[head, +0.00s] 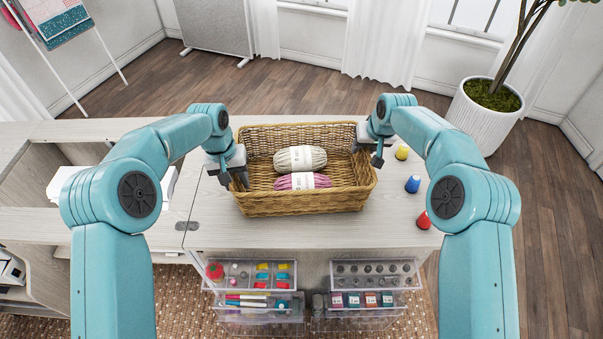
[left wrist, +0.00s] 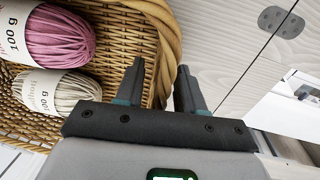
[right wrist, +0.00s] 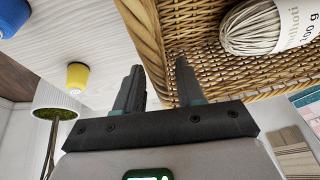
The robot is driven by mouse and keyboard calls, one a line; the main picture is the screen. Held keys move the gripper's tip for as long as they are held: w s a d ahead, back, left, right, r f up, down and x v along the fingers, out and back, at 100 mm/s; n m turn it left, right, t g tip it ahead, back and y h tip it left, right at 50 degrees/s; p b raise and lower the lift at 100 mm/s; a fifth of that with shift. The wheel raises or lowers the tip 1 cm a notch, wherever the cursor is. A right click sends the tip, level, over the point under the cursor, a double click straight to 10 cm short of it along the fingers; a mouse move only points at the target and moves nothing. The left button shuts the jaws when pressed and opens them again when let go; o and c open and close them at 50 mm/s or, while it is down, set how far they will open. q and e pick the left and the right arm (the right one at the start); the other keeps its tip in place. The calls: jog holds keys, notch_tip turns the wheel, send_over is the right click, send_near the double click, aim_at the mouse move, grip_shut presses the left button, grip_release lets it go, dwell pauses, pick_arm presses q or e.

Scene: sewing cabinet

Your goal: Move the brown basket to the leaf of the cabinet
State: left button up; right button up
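The brown wicker basket (head: 300,203) stands on the light wood cabinet top (head: 280,232), on the part above the clear drawers. It holds a cream yarn skein (head: 300,158) and a pink yarn skein (head: 302,181). My left gripper (head: 238,182) is at the basket's left end, shut on the rim, one finger inside and one outside; the rim shows between the fingers in the left wrist view (left wrist: 160,85). My right gripper (head: 368,152) is shut on the right end's rim in the same way, with the rim between its fingers in the right wrist view (right wrist: 158,80).
Yellow (head: 402,152), blue (head: 413,184) and red (head: 424,220) thread spools stand right of the basket. A hinge (head: 187,226) joins the top to a panel at left, beside open compartments (head: 40,190). Clear drawers (head: 375,275) jut out below. A potted plant (head: 485,115) stands at right.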

pick_arm(q)
jog(key=shift+f, duration=0.15)
pick_arm(e)
jog(key=shift+f, duration=0.15)
pick_arm(q)
jog(key=shift+w+f, duration=0.1)
jog(key=shift+f, duration=0.1)
pick_arm(e)
jog(key=shift+w+a+f, duration=0.1)
jog(key=shift+w+f, duration=0.05)
pick_arm(q)
jog(key=shift+r, duration=0.1)
grip_shut()
pick_arm(e)
grip_shut()
pick_arm(q)
jog(key=shift+r, duration=0.15)
pick_arm(e)
jog(key=shift+r, duration=0.25)
